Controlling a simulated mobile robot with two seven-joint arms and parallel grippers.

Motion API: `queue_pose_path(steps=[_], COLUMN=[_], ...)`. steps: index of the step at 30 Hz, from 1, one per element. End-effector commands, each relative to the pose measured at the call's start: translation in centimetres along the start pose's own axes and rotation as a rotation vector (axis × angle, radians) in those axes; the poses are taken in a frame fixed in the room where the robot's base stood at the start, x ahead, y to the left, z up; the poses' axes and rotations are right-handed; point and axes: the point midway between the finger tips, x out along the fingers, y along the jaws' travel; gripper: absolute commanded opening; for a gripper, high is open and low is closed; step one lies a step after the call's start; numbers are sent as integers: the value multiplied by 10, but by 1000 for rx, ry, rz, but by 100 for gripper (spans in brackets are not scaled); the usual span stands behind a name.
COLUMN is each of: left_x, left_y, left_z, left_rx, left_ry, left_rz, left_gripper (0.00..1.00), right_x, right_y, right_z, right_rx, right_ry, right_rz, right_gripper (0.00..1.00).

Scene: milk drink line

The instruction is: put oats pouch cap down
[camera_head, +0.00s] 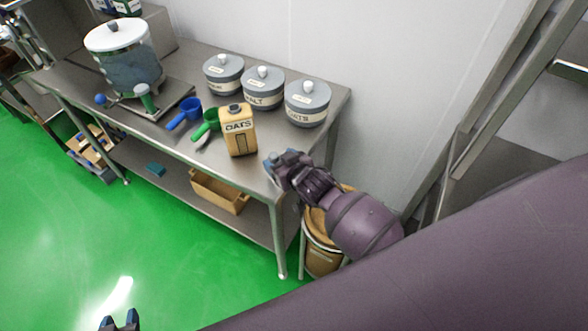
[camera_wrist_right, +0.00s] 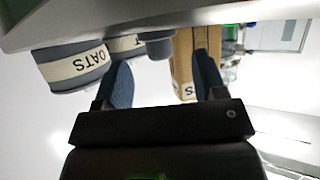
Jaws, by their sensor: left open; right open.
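The tan oats pouch (camera_head: 240,132) stands upright near the table's front edge, left of my right gripper (camera_head: 276,160). In the right wrist view, which is upside down, the pouch (camera_wrist_right: 183,62) shows partly behind a finger. A small dark grey-blue cylinder, apparently the pouch cap (camera_wrist_right: 158,47), shows between the open fingers of my right gripper (camera_wrist_right: 164,82), with a gap to each. It appears to be at the tabletop; its contact is hard to tell. In the head view I cannot make the cap out clearly. My left gripper (camera_head: 119,322) is open and empty at the bottom edge.
Three lidded canisters stand along the back, with the oats canister (camera_head: 307,104) nearest my right gripper. A blue scoop (camera_head: 187,113) and a green scoop (camera_head: 208,122) lie left of the pouch. A large lidded pot (camera_head: 124,62) is at the far left. A barrel stands below my right arm.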

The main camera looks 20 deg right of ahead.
Motion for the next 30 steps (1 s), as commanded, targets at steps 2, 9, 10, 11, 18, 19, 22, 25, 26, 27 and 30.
queue_pose_path(steps=[2,9,10,11,18,19,22,25,26,27,30], left_x=[-1,-1,-1,-1,-2,-2,-2,-2,-2,-2,-2], left_y=[0,0,0,0,0,0,0,0,0,0,0], left_z=[0,0,0,1,2,2,2,2,2,2,2], left_rx=[0,0,0,0,-1,-1,-1,-1,-1,-1,-1], left_ry=[-1,-4,-4,-5,-6,-7,-7,-7,-7,-7,-7], left_rz=[0,0,0,0,0,0,0,0,-1,0,-1], left_gripper=[43,43,43,43,43,43,43,43,43,43,43], right_x=[-15,-55,-59,-63,-80,-81,-82,-88,-91,-98,-121], right_y=[0,0,0,0,0,0,0,2,4,8,18], right_z=[0,0,0,1,0,0,0,9,14,23,52], right_rx=[1,0,0,0,-1,-1,-1,4,6,9,16], right_ry=[0,0,-1,-1,0,1,0,-11,-17,-28,-61], right_rz=[0,0,0,0,0,0,0,7,12,21,53], right_gripper=[65,65,65,65,65,65,65,65,65,65,65])
